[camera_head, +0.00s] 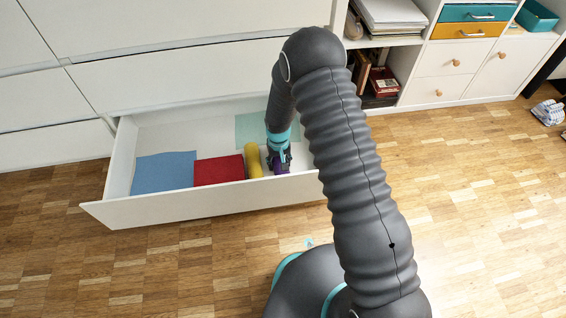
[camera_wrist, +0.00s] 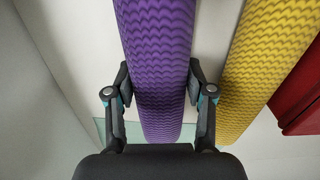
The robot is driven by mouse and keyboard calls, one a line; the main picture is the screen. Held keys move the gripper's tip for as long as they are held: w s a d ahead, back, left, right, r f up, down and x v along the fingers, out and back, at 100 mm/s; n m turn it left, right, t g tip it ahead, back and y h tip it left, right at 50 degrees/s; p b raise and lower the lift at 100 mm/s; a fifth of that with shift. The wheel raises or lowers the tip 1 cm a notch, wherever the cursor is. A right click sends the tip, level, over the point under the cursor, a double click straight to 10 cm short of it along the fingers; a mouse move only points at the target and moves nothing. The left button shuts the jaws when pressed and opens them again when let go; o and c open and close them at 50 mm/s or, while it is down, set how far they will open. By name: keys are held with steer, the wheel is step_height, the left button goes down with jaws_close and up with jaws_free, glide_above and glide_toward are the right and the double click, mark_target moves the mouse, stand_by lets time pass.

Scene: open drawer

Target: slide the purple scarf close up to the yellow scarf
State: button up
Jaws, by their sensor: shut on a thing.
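The purple scarf (camera_wrist: 158,55) is a rolled cylinder lying in the open drawer. In the wrist view it runs up the middle, between the two fingers of my gripper (camera_wrist: 160,92), which is shut on it. The yellow scarf (camera_wrist: 265,70) is another roll, just to the right of it in the wrist view, with a narrow gap that tapers toward the gripper. In the head view the yellow scarf (camera_head: 254,160) lies left of my gripper (camera_head: 279,160). Only a small bit of the purple scarf (camera_head: 278,168) shows there, the rest hidden by my gripper.
In the drawer (camera_head: 160,208), a red folded cloth (camera_head: 219,170) lies left of the yellow scarf, with a blue cloth (camera_head: 164,172) farther left. A pale green cloth (camera_head: 252,126) lies at the back. The drawer's front wall stands close to my gripper.

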mark_target(279, 160)
stand_by(0.3)
steer(key=o, duration=1.3)
steer(key=shift+o, duration=0.2)
steer(key=shift+r, duration=0.15)
step_height(279, 160, up, 12)
steer(key=shift+f, duration=0.15)
